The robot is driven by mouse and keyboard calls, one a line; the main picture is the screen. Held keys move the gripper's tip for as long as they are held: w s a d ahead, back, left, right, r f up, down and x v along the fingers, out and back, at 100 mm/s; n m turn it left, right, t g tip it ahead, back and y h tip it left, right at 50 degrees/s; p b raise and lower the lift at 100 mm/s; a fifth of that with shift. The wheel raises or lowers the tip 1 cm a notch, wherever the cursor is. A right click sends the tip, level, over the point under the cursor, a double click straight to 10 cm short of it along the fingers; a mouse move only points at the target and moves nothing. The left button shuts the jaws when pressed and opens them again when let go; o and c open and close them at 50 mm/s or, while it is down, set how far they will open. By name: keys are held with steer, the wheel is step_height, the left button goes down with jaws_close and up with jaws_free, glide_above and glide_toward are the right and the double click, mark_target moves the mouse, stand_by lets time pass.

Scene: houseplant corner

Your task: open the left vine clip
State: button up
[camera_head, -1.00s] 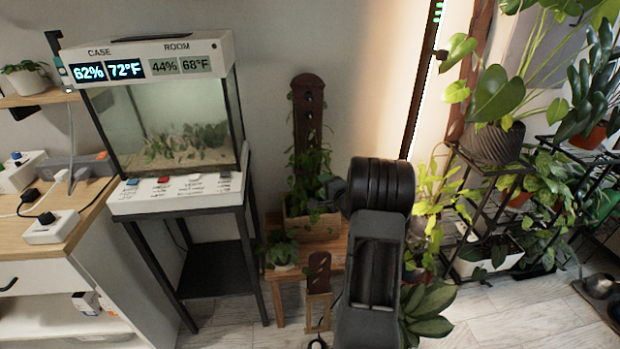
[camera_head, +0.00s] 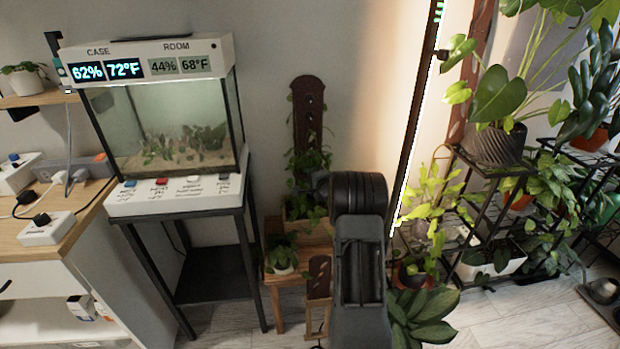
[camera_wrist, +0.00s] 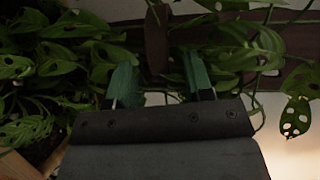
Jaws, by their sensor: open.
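A dark brown plank (camera_head: 307,125) with holes stands upright in a planter (camera_head: 301,232), with a leafy vine (camera_head: 308,162) growing up it. In the wrist view, the plank (camera_wrist: 225,42) runs sideways behind holed vine leaves (camera_wrist: 65,55). My gripper (camera_wrist: 160,82) has its two green fingertips apart, with nothing clearly held between them. A narrow brown piece (camera_wrist: 156,40) shows just beyond the gap; I cannot tell whether it is the left vine clip. In the head view my arm covers the gripper and part of the plant, and no clip can be made out.
A glass case (camera_head: 170,125) on a black stand (camera_head: 215,270) is left of the plant. A small wooden stool (camera_head: 290,280) bears the planter and a small potted plant (camera_head: 282,255). A tall lamp bar (camera_head: 415,120) and a plant rack (camera_head: 470,215) are on the right.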

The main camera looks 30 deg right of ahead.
steer(key=shift+c, duration=0.4)
jaws_close()
steer(key=shift+a, duration=0.1)
